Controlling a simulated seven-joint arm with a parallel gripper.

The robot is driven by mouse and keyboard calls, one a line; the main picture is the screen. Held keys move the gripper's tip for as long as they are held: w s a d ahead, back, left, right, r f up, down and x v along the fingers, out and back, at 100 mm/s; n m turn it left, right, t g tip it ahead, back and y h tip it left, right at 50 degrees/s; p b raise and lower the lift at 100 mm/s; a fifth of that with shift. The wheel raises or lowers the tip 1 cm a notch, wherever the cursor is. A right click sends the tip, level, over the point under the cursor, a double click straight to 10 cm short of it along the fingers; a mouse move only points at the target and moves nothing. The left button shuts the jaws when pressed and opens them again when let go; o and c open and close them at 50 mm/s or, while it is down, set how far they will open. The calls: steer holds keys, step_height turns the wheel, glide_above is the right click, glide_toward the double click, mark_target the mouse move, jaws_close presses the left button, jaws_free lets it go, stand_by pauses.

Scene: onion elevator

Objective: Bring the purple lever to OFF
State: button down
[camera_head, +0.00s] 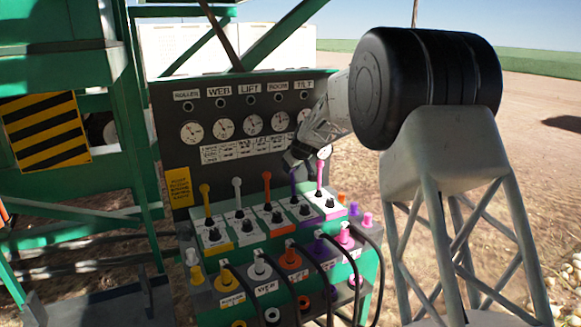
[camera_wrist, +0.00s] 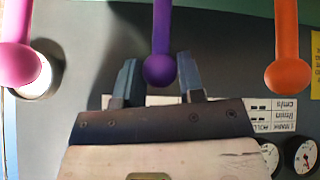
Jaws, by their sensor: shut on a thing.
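The purple lever (camera_head: 293,184) is the fourth from the left in a row on the control panel. It stands up from its white-labelled block, and its upper end is at my gripper. My gripper (camera_head: 290,161) reaches down to it from the upper right. In the wrist view, the purple lever's round knob (camera_wrist: 161,71) sits between the two fingers of my gripper (camera_wrist: 158,78), which is shut on it. Its base is not visible in the wrist view. I cannot read an OFF mark by it.
The pink lever (camera_head: 319,174) stands close on the right and the orange lever (camera_head: 267,187) on the left. White (camera_head: 237,190) and yellow (camera_head: 205,196) levers are further left. Gauges (camera_head: 253,124) are on the dark panel behind. Coloured hose couplings (camera_head: 290,258) and black hoses sit below.

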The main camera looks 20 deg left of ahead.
mark_target(292, 174)
steer(key=shift+s+d, duration=0.8)
steer(key=shift+s, duration=0.05)
steer(key=shift+s+d, duration=0.2)
steer(key=shift+s, duration=0.05)
steer(key=shift+f, duration=0.1)
steer(key=c, duration=0.8)
jaws_free()
steer(key=shift+o, duration=0.2)
steer(key=shift+d+r, duration=0.1)
steer(key=shift+r, duration=0.2)
steer(key=v, duration=0.7)
steer(key=shift+s+d+r, duration=0.1)
steer(key=shift+s, duration=0.05)
